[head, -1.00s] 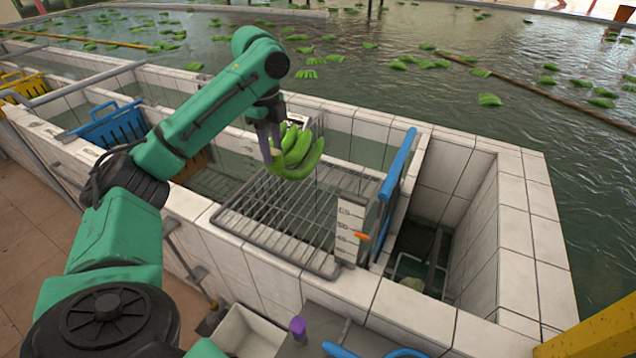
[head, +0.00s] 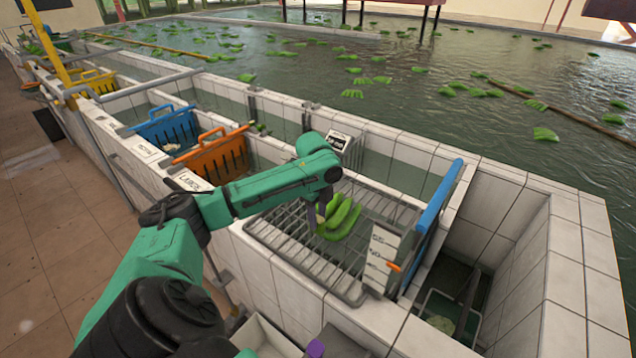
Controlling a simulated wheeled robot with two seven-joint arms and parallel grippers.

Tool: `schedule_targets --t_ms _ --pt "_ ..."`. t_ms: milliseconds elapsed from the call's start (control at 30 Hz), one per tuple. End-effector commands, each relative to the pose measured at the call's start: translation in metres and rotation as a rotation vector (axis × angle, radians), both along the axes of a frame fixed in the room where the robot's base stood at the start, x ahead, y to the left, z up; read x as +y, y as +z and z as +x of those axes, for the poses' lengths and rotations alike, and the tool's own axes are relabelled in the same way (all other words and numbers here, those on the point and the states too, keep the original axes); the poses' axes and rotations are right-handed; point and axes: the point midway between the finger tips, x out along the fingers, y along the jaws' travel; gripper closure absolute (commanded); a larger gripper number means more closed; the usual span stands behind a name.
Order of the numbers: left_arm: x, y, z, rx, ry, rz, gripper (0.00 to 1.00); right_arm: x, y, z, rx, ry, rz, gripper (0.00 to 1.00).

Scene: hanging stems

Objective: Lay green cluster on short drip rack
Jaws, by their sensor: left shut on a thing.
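The green cluster (head: 342,219) is a small hand of green bananas over the middle of the short drip rack. The short drip rack (head: 297,256) is a grey wire grid across the tiled tank. My left gripper (head: 322,222) points down at the cluster's left side and is shut on it; my arm hides part of the fingers. The cluster is low, at or just above the wires; I cannot tell if it touches them.
A blue bar (head: 440,196) and a white scale plate (head: 382,258) with an orange marker stand at the rack's right. Orange (head: 213,157) and blue (head: 168,128) slotted dividers stand to the left. Many green clusters float in the pool behind.

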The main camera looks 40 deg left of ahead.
Motion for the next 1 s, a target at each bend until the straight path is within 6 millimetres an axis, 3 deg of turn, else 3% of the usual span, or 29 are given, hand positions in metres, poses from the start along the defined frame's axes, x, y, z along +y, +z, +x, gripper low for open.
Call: schedule_targets --t_ms 167,367,400,433,467,800,1000 --pt "0.0 -0.021 0.001 -0.005 -0.001 0.0 1.0 0.0 0.008 -0.004 0.006 0.0 0.0 0.29" --pt "0.0 -0.024 0.002 -0.006 -0.001 0.001 1.0 -0.001 0.007 -0.005 0.008 0.0 -0.001 0.29" --pt "-0.001 -0.027 0.0 0.002 -0.001 -0.001 0.48 -0.001 0.006 -0.005 0.008 0.0 -0.001 0.29" --pt "-0.001 -0.027 0.0 0.002 -0.001 -0.001 0.36 -0.001 0.006 -0.005 0.008 0.0 -0.001 0.29" --pt "-0.001 -0.027 0.0 0.002 -0.001 -0.001 0.33 -0.001 0.006 -0.005 0.008 0.0 -0.002 0.29" --pt "-0.001 -0.023 0.0 0.0 -0.001 -0.002 0.33 -0.003 0.005 -0.006 0.009 0.0 -0.004 0.29" --pt "0.0 0.015 -0.001 -0.005 -0.001 0.0 0.33 -0.003 -0.008 -0.006 0.009 0.0 -0.005 0.29"
